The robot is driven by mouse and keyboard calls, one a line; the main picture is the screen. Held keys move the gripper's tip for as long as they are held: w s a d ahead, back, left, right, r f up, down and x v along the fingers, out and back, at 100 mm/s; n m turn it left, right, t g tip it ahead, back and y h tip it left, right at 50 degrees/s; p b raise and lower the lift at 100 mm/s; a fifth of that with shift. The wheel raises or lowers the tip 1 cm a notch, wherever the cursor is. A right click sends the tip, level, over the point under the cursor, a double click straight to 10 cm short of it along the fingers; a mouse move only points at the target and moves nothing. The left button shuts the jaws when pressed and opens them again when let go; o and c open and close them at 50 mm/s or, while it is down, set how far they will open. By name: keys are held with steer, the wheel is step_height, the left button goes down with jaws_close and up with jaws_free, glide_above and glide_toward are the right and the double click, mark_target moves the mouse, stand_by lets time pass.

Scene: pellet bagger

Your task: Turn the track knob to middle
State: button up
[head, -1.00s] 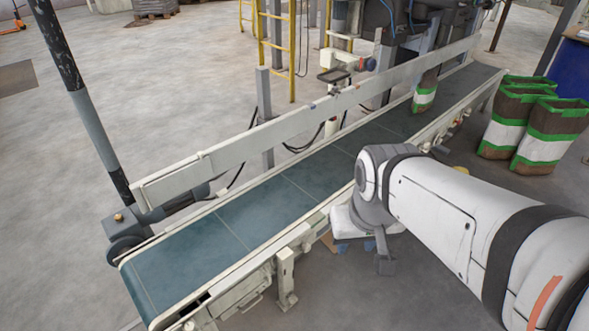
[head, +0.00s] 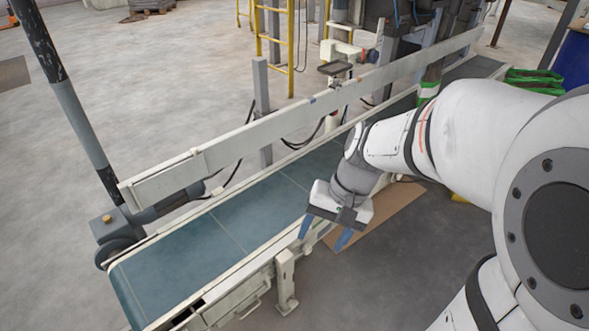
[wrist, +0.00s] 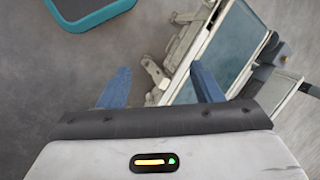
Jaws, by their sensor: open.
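I cannot make out a track knob in either view. The conveyor (head: 240,215), with a blue-green belt and cream side rails, runs from lower left to upper right. My gripper (head: 323,236) points down over the conveyor's near side, its two blue fingers spread and empty. In the wrist view the fingers (wrist: 160,70) stand apart. The conveyor (wrist: 222,55) shows there beyond and to the right of them. A pale bracket-like post (wrist: 154,72) of its frame shows between the fingertips.
A cream guard rail (head: 300,120) lines the belt's far side. A brown flat sheet (head: 388,220) lies on the floor beside the conveyor. A dark post (head: 75,110) rises at left. Floor at front is clear.

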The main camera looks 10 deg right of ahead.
steer(key=w+a+f+m+t+y+b, duration=0.15)
steer(key=w+f+m+y+b, duration=0.4)
steer(key=w+f, duration=0.65)
steer(key=w+a+f+m+t+y+b, duration=0.15)
steer(key=w+f+m+y+b, duration=0.45)
steer(key=f, duration=1)
steer(key=m+t+h+b, duration=0.5)
steer(key=m+t+b, duration=0.65)
steer(key=m, duration=0.25)
glide_toward(309, 251)
steer(key=shift+t, duration=0.45)
steer(key=x, duration=0.6)
steer(key=f+x, duration=0.1)
steer(key=x, duration=0.2)
steer(key=shift+s+p, duration=0.1)
steer(key=shift+p, duration=0.25)
steer(key=c, duration=1)
